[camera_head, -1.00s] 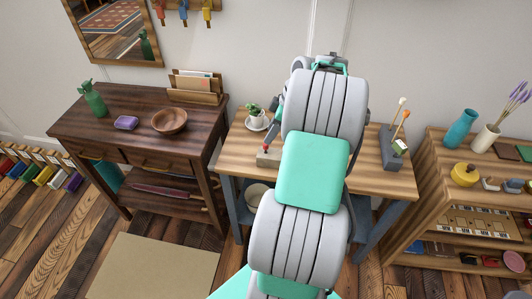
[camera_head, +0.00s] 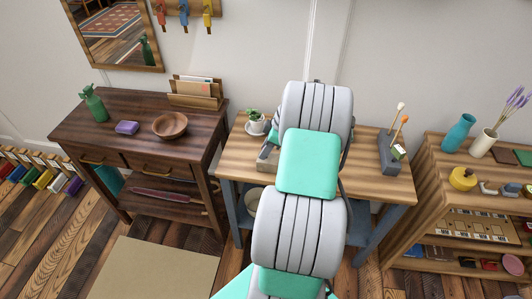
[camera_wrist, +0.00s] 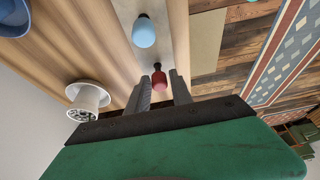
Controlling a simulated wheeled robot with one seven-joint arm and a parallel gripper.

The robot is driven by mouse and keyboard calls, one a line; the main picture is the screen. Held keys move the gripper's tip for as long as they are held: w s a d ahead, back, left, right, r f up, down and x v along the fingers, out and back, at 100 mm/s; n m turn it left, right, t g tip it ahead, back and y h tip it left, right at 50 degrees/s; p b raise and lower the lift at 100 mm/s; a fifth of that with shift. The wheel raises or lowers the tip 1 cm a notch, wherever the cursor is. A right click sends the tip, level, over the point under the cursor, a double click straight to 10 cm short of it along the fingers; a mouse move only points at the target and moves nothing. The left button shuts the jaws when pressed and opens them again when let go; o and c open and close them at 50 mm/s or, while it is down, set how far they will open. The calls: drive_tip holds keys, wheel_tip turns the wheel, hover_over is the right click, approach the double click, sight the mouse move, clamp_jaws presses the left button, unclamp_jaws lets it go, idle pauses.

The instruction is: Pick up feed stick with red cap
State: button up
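The red-capped feed stick (camera_wrist: 158,80) shows in the wrist view as a red rounded body with a dark tip, seen almost end-on. A blue-capped one (camera_wrist: 143,32) stands farther up in that view. My gripper (camera_wrist: 162,88) is open, with one finger on either side of the red piece's line. I see no clear contact, and cannot tell how deep the red piece sits between the fingers.
A potted plant in a white cup (camera_head: 255,123) stands close by; its cup is left of my fingers in the wrist view (camera_wrist: 88,98). A grey holder with upright sticks (camera_head: 390,155) stands at the table's right. A blue bowl (camera_wrist: 12,18) is at the wrist view's corner.

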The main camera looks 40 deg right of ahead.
clamp_jaws()
idle(0.3)
wheel_tip(320, 180, up, 16)
drive_tip(key=p, duration=0.4)
idle(0.5)
